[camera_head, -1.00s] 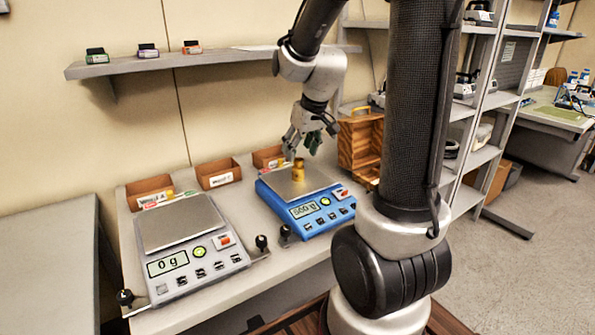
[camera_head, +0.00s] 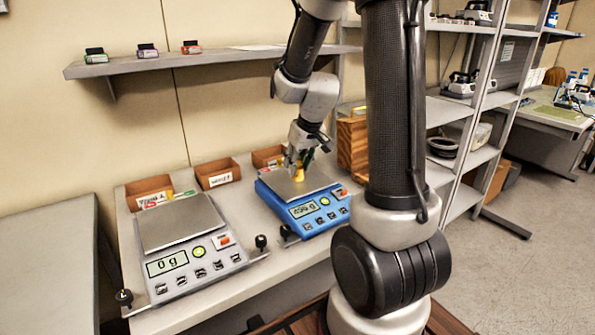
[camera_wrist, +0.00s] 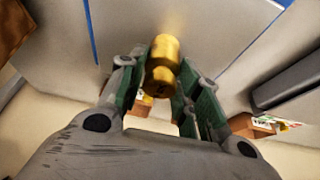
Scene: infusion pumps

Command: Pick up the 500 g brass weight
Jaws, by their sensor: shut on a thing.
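The brass weight (camera_head: 299,175) is a small golden cylinder with a knob. It stands on the steel pan of the blue scale (camera_head: 318,212), whose display reads about 499 g. My gripper (camera_head: 301,160) is over the pan, with its fingers down around the upper part of the weight. In the wrist view the weight (camera_wrist: 161,66) lies between the two green-padded fingers of my gripper (camera_wrist: 158,95), which are shut on it. The fingers partly hide the weight in the head view.
A grey scale (camera_head: 180,230) reading 0 g stands to the left. Small cardboard bins (camera_head: 218,172) line the back of the bench. A wooden box (camera_head: 353,143) stands behind the blue scale, right of my gripper. A wall shelf (camera_head: 215,60) hangs above.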

